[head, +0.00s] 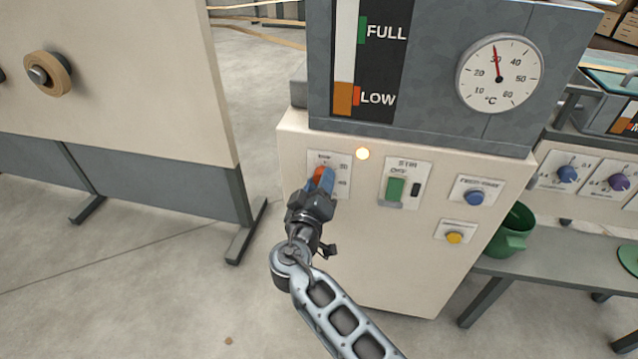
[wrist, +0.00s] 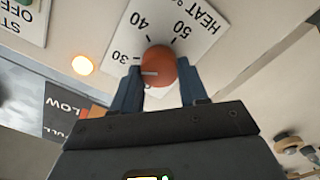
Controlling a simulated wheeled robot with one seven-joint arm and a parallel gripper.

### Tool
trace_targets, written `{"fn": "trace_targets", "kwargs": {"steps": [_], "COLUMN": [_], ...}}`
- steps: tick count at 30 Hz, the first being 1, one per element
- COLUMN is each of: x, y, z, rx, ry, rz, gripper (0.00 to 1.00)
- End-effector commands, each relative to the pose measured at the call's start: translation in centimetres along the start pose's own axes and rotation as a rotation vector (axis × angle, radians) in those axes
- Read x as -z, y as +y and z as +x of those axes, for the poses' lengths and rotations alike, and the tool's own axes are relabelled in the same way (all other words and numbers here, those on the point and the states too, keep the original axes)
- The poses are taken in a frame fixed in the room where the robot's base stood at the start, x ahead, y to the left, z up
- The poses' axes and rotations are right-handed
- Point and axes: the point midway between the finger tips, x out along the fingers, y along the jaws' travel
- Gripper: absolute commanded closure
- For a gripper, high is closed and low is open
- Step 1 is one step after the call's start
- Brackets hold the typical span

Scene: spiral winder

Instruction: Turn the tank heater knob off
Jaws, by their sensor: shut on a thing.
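The tank heater knob (head: 320,172) is a round orange-red knob on a white scale plate (head: 344,161) at the upper left of the beige cabinet front. My gripper (head: 324,181) is shut on this knob, with one blue finger on each side. In the wrist view the knob (wrist: 158,64) sits between the fingertips (wrist: 160,82). The plate (wrist: 206,18) shows 30, 40, 50 and "HEAT". A white line on the knob points left in that view, near the 30 side. The fingers hide the rest of the scale. A lamp (head: 362,154) beside the plate glows yellow-orange.
Right of the knob are a green STIR switch (head: 395,189), a blue button (head: 473,198) and a yellow button (head: 454,238). Above stand a level gauge (head: 345,60) near LOW and a thermometer dial (head: 498,73) near 30.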

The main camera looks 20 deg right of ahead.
Motion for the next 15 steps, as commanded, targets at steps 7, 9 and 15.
{"fn": "trace_targets", "kwargs": {"steps": [7, 9, 15], "x": [0.00, -0.01, -0.04], "y": [-0.04, -0.05, -0.09], "z": [-0.02, -0.02, -0.02], "rx": [0.001, 0.001, 0.001], "ry": [0.000, 0.000, 0.001], "rz": [-0.003, -0.010, -0.073], "gripper": [0.87, 0.87, 0.87]}}
